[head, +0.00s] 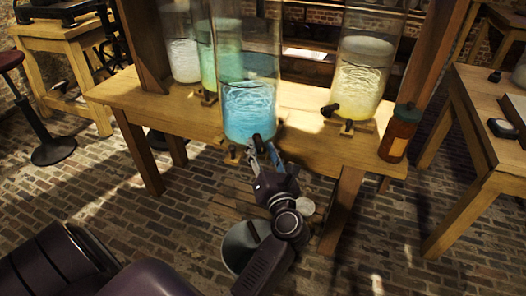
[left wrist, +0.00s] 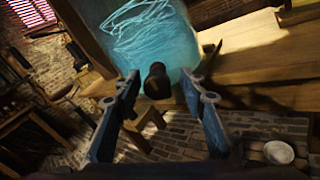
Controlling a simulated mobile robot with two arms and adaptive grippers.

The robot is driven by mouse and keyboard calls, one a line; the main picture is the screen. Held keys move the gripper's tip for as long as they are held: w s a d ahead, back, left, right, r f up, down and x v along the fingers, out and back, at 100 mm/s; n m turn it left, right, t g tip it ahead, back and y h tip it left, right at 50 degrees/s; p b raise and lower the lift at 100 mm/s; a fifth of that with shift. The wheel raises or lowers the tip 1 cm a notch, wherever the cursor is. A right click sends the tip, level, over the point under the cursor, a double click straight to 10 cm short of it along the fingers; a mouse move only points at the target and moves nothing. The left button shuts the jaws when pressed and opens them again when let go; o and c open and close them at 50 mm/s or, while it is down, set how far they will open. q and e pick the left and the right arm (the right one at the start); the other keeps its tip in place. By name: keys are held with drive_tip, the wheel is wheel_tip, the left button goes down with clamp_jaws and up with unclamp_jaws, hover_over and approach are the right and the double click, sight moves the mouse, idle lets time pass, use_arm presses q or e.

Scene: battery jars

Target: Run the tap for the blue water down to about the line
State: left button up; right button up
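A tall glass jar with blue water (head: 248,105) stands at the front of the wooden bench; the water fills its lower part. Its dark tap (left wrist: 157,82) sits between my left gripper's fingers in the left wrist view. My left gripper (head: 262,150) is at the jar's lower front. In the left wrist view its two fingers (left wrist: 162,108) are spread apart, with gaps on both sides of the tap. A grey bucket (head: 243,243) stands on the floor below, partly hidden by my left arm. I cannot make out the line on the jar. My right gripper is not in view.
Jars with green (head: 207,68), whitish (head: 183,58) and yellow (head: 356,85) liquid stand on the bench (head: 290,118). An orange-brown lidded jar (head: 398,135) is at its right end. A red-topped stool (head: 50,150) stands left. The brick floor is open at the front right.

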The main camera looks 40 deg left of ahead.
use_arm(q)
drive_tip(key=shift+o, duration=1.1)
